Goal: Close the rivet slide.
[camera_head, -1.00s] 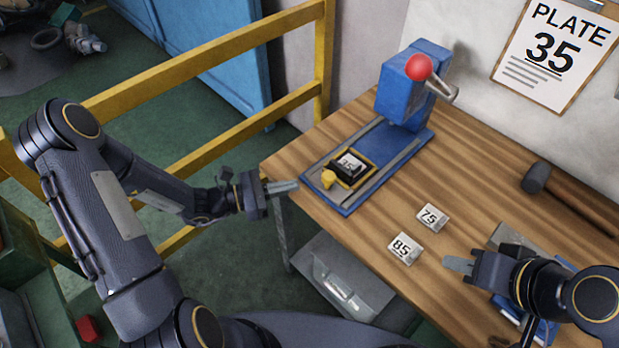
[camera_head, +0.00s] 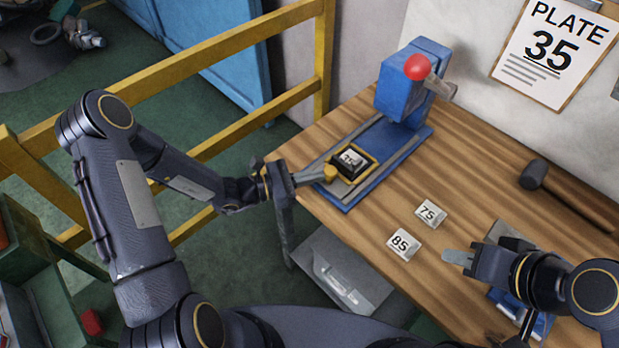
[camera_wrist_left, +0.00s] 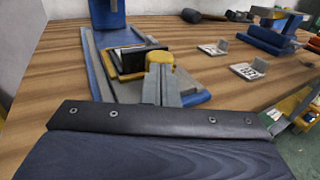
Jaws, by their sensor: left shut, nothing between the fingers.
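The rivet slide (camera_head: 370,164), a yellow-edged black carriage with a small numbered plate in it, sits near the front of its blue rail bed (camera_head: 375,180). The plate's number is hard to read. A yellow knob (camera_head: 330,173) is on the slide's front. My left gripper (camera_head: 318,176) is shut with nothing between its fingers, its tips at the knob, seemingly touching it. In the left wrist view the grey fingers (camera_wrist_left: 158,85) stand in front of the yellow knob (camera_wrist_left: 183,82) and partly hide it. My right gripper (camera_head: 458,258) is at the lower right, apart from the slide; its jaw gap is unclear.
The blue press (camera_head: 398,90) with a red ball lever (camera_head: 417,67) stands at the bed's far end. Plates 75 (camera_head: 430,212) and 85 (camera_head: 403,244) lie on the table. A mallet (camera_head: 535,175) lies at right. A yellow railing (camera_head: 200,70) is behind my left arm.

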